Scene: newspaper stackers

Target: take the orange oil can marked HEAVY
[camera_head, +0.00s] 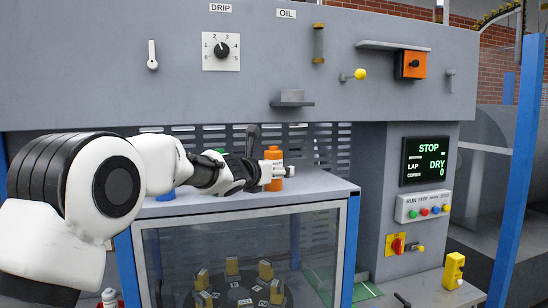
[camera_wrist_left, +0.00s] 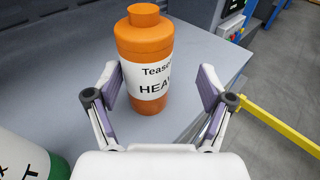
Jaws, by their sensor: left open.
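The orange oil can (camera_head: 272,160) stands upright on the grey top of the glass-fronted cabinet. In the left wrist view the orange can (camera_wrist_left: 145,38) has a white label reading "HEA", the rest cut off from sight. My left gripper (camera_head: 278,171) is at the can in the head view. In the left wrist view my left gripper (camera_wrist_left: 165,85) is open, with one finger on each side of the can. Gaps show between the fingers and the can, wider on the right. My right gripper is not in view.
A white and green container (camera_wrist_left: 25,160) stands at the lower left in the wrist view. The grey cabinet top (camera_head: 325,183) is free to the right of the can. A panel with knobs (camera_head: 221,51) rises behind, and a blue post (camera_head: 518,170) stands at right.

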